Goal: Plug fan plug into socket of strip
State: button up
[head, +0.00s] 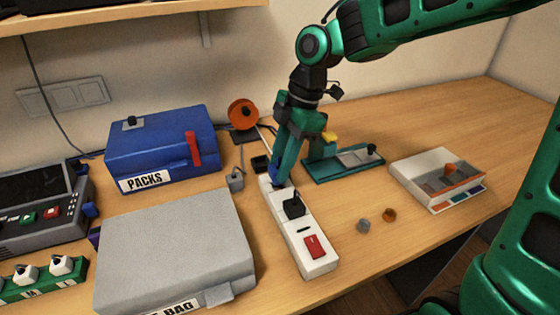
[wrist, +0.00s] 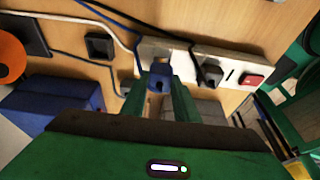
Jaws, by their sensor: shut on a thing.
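The white power strip (head: 305,250) lies on the desk, with a red switch at its near end. It also shows in the wrist view (wrist: 225,58). A black plug (head: 293,206) sits in its middle part. My gripper (head: 278,180) points down over the strip's far end. In the wrist view my gripper (wrist: 160,88) is shut on a blue plug (wrist: 159,72), seemingly the fan plug, with a dark blue cord. The plug is at the strip's end socket area, which the plug and fingers hide. I cannot tell whether it is seated.
A blue PACKS box (head: 160,150) and a grey case (head: 175,250) stand left of the strip. An orange round item (head: 243,113), a small black block (head: 261,163) and cords lie behind. A green tool (head: 340,165) and white tray (head: 436,178) are right.

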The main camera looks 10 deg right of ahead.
jog(key=shift+f, duration=1.2)
dwell(0.3)
jog(key=o, duration=1.1)
jog(key=shift+o, duration=0.2)
jog(key=v, duration=1)
jog(key=shift+d+r, duration=0.15)
jog(key=shift+r, duration=0.2)
